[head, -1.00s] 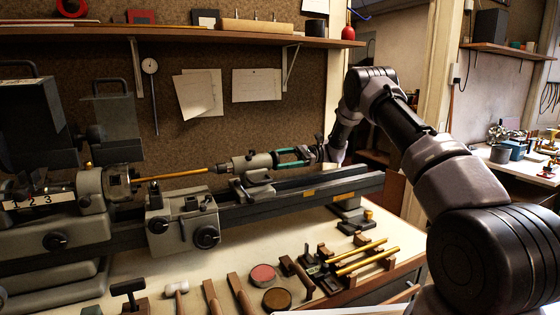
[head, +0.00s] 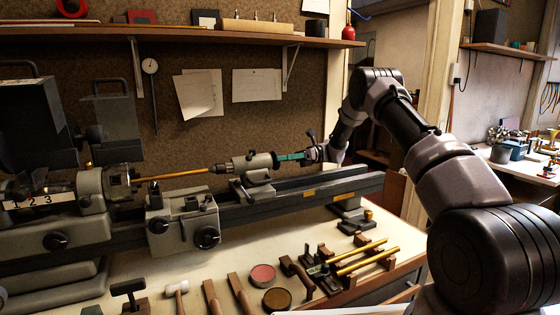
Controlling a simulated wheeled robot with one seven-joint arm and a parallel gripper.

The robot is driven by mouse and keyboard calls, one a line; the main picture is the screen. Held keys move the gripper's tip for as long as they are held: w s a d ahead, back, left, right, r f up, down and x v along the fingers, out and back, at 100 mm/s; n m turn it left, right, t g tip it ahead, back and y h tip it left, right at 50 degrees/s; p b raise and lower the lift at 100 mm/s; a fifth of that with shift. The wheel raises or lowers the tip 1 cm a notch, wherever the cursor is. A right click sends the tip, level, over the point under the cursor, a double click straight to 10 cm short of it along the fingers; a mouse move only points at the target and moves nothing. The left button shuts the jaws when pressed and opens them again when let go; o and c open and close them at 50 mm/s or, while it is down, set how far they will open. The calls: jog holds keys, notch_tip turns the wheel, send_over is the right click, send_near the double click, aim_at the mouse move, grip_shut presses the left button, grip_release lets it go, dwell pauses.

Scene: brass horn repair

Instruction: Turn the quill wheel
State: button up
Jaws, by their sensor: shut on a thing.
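The grey tailstock (head: 250,163) stands on the lathe bed, its quill pointing left at a thin brass rod (head: 178,176). The quill wheel is at the tailstock's right end and is mostly hidden by my gripper. My gripper (head: 284,157) reaches in from the right with teal fingers pointing left, shut on the quill wheel. The fingers now show nearly edge-on, one in front of the other. The rod's left end is at the headstock chuck (head: 118,181).
The lathe bed (head: 330,179) is bare right of the tailstock. The carriage (head: 185,225) stands left of it. Several tools, two round tins (head: 263,275) and a rack with brass rods (head: 360,257) lie on the bench in front. A shelf (head: 180,36) runs above.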

jog(key=shift+m, duration=1)
jog(key=o, duration=1.2)
jog(key=shift+c, duration=0.2)
jog(key=shift+d, duration=0.1)
jog(key=v, duration=1)
jog(key=shift+w+d, duration=0.15)
jog(key=shift+d, duration=0.2)
